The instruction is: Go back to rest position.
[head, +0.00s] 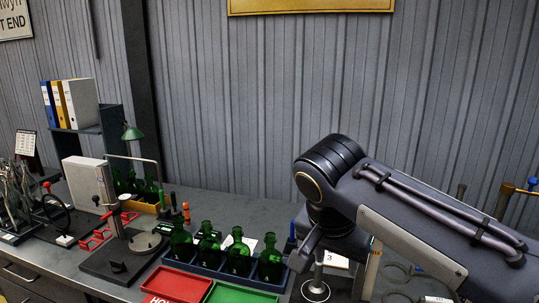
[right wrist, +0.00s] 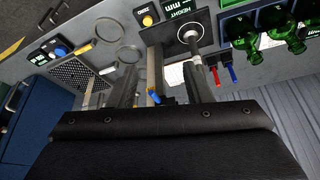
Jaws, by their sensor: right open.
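My right arm comes in from the right in the head view, and its gripper (head: 303,250) points down over the bench, partly hidden by the arm. In the right wrist view the right gripper (right wrist: 160,80) has its two fingers apart. A metal post with a blue tip (right wrist: 154,96) shows between the fingers; I cannot tell how far it is from them. I see nothing held. My left gripper is in neither view.
Green bottles (head: 238,255) stand in a blue rack (head: 210,270) left of the gripper. A red tray (head: 180,284) and a green tray (head: 240,294) lie in front. A gauge stand (head: 317,288) is close to the gripper. Magnifier rings (right wrist: 131,54) lie on the bench.

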